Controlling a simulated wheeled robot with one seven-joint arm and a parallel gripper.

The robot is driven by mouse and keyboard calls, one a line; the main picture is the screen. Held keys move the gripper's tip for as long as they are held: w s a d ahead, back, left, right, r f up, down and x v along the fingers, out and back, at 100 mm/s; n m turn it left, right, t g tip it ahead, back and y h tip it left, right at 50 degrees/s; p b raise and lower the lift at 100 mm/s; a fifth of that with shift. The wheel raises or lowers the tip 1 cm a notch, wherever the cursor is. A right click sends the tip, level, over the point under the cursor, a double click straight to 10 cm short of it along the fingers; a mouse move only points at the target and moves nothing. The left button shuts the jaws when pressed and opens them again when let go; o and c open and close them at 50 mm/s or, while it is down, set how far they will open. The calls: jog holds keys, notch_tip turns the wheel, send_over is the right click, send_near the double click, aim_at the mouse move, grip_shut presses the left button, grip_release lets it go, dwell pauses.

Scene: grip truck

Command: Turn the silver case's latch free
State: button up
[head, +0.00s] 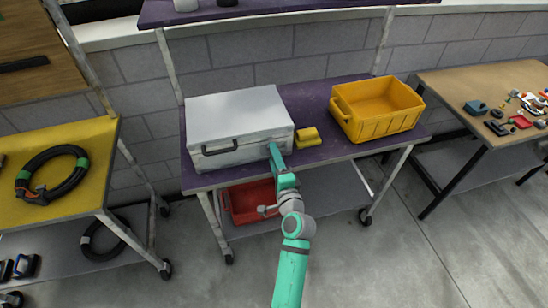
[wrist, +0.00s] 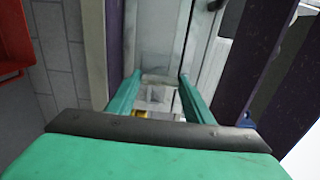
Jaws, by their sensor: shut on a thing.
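The silver case (head: 238,112) sits closed on the left part of the purple shelf, its dark handle (head: 220,147) on the front face. My gripper (head: 272,150) is at the right end of the case's front face. In the wrist view my gripper (wrist: 157,78) has one finger on each side of a small grey latch (wrist: 158,95) on the case front (wrist: 160,40), and is shut on it. In the head view my gripper hides the latch. I cannot tell how far the latch is turned.
A small yellow object (head: 307,137) lies just right of the case. A yellow bin (head: 376,122) stands further right. A red bin (head: 247,202) is on the lower shelf. Carts with a cable coil (head: 52,172) and small parts (head: 520,110) stand at the sides.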

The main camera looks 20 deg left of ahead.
dwell(0.3)
jog(key=o, duration=1)
jog(key=shift+o, duration=0.2)
jog(key=v, duration=1.1)
jog(key=shift+w, duration=0.15)
